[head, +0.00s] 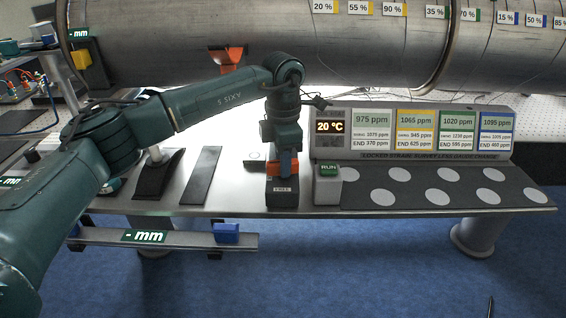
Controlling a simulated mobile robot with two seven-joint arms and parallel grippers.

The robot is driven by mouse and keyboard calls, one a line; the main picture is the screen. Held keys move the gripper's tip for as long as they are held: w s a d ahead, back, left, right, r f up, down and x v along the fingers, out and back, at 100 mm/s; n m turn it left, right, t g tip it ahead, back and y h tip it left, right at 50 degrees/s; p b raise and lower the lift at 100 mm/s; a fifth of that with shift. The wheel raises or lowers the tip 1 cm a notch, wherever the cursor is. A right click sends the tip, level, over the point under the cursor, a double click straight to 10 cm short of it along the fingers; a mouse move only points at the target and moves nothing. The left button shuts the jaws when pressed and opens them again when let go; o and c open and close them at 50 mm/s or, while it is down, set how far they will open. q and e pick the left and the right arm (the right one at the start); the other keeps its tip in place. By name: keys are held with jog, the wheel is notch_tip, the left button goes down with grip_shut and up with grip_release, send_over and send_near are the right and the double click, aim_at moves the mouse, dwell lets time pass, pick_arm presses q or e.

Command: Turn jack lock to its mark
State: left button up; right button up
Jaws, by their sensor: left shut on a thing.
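My left arm comes in from the left and bends down at its wrist above the bench. My left gripper (283,165) points down and is shut at the top of a dark block (283,191) near the bench's front edge. The block bears a small label that seems to read FREE. An orange-red part (274,169) shows at the gripper's jaws, on top of the block; it appears to be the jack lock. The jaws hide most of the lock, and I cannot tell its angle or see its mark. My right gripper is not in view.
A large metal pipe (350,45) spans the back. A rail with a blue slider (227,233) runs in front.

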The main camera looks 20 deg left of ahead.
pick_arm(q)
jog(key=shift+m, duration=0.9)
jog(key=o, duration=1)
notch_tip(320, 180, up, 13)
jog(key=shift+r+b, duration=0.15)
jog(key=shift+b, duration=0.4)
